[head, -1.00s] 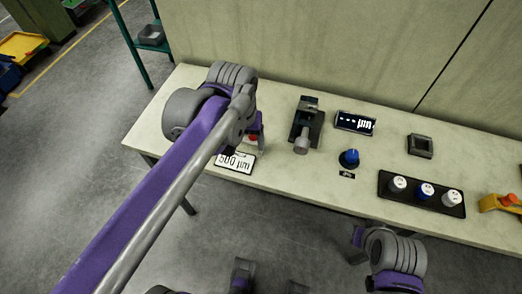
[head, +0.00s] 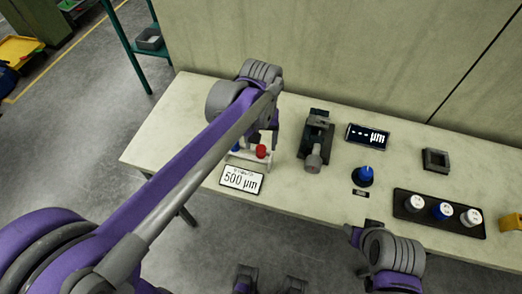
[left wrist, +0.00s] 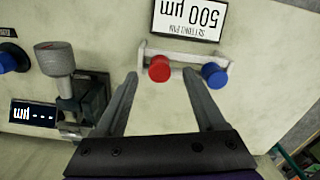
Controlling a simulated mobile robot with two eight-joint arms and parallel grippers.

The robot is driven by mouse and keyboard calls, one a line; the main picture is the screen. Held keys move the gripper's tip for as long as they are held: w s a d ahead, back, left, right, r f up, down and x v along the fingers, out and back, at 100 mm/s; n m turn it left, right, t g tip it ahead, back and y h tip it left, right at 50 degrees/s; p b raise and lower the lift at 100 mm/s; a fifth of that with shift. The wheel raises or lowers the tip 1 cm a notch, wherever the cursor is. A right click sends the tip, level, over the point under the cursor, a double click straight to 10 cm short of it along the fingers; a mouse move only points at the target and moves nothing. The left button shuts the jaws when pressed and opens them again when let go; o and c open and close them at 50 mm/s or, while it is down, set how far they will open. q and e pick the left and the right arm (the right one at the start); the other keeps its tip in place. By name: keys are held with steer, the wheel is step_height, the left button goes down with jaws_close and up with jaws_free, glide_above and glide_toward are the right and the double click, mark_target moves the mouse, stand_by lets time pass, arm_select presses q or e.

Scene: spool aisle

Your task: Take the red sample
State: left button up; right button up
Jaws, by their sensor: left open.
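The red sample (head: 261,151) sits in a small white holder (head: 249,160) behind a "500 µm" card (head: 242,180). A blue sample (head: 236,146) is in the same holder, to its left. In the left wrist view the red sample (left wrist: 159,69) lies just beyond and between the fingertips of my left gripper (left wrist: 161,78), with the blue sample (left wrist: 214,75) outside the right finger. My left gripper is open and empty; whether it touches the sample I cannot tell. My right gripper (head: 358,234) is at the table's front edge, its jaws unclear.
On the table (head: 155,130) are a grey clamp-like device (head: 316,140), a "µm" display (head: 367,136), a blue knob (head: 363,176), a grey square frame (head: 436,160) and a black tray (head: 457,222) with three capped pieces. A wall stands behind. The table's left end is clear.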

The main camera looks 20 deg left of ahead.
arm_select(q)
step_height(320, 180, down, 2)
steer(key=shift+f, duration=0.15)
jaws_close()
stand_by(0.3)
